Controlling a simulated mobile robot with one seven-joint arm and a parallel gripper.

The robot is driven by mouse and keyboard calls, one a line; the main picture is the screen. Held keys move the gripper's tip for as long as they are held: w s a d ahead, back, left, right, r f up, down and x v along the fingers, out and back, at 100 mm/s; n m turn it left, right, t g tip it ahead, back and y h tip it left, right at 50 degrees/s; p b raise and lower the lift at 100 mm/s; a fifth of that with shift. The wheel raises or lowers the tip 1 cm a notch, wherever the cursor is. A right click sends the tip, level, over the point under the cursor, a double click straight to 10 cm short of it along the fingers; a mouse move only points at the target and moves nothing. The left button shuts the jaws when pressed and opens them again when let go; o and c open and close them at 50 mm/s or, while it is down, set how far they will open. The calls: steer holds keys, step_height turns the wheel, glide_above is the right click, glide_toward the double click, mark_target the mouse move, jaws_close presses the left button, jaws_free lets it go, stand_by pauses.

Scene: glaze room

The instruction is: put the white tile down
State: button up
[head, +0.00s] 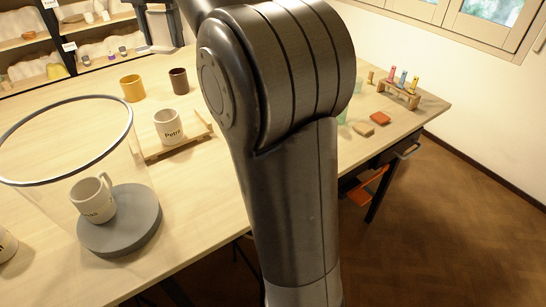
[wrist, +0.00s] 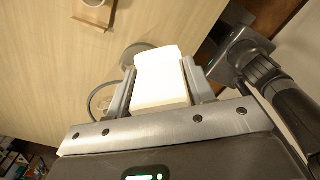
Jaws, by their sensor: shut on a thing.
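The white tile (wrist: 160,88) is a pale rectangular block in the wrist view. My gripper (wrist: 158,66) is shut on it, with one finger along each side. The tile's far end reaches past the fingertips, over the wooden table (wrist: 55,60). I cannot tell from this view how far it is above the table. In the head view my arm fills the middle, and neither the gripper nor the tile shows there.
A white mug (head: 168,127) stands on a wooden board (head: 163,153). Yellow (head: 133,88) and brown (head: 179,81) cups stand behind. The front-left tabletop is partly clear.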

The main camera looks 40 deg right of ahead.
steer(key=s+d+f+m, duration=0.1)
steer(key=s+d+m, duration=0.3)
steer(key=s+d, duration=0.8)
steer(key=s+d+m, duration=0.4)
steer(key=s+d, duration=0.6)
steer(key=d, duration=0.5)
step_height(320, 180, down, 26)
steer(key=r, duration=0.1)
steer(key=w+a+f, duration=0.2)
steer(key=w, duration=0.1)
steer(key=w+a+f, duration=0.2)
steer(key=w+f, duration=0.1)
steer(key=w+a+f, duration=0.2)
steer(key=w+f, duration=0.1)
steer(key=w, duration=0.1)
steer(key=shift+f, duration=2.1)
steer(key=o, duration=0.6)
steer(key=shift+f, duration=0.15)
steer(key=o, duration=0.4)
steer(key=shift+o, duration=0.2)
